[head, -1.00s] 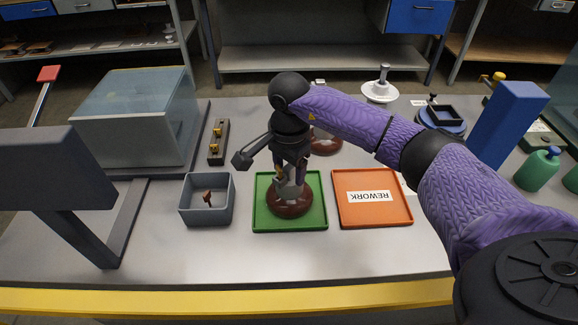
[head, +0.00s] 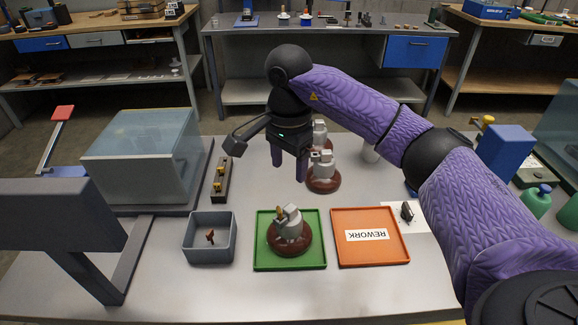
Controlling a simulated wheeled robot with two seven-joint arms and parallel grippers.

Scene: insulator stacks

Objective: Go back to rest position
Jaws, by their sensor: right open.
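My right gripper (head: 289,172) is raised over the table behind the green tray. Its two purple fingers point down, apart, with nothing between them. An insulator stack (head: 290,234) with a brown base and grey metal top sits on the green tray (head: 262,262), clear of the gripper. Another brown-based insulator stack (head: 323,178) stands behind it, just right of the gripper fingers, with a further grey-topped one (head: 319,130) partly hidden behind. My left gripper is not in view.
An orange REWORK tray (head: 370,255) lies right of the green tray, and a grey bin (head: 209,250) with a small brown part lies left. A clear-topped box (head: 145,155) stands at the left. A blue block (head: 503,152) and green bottles (head: 537,202) stand at the right.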

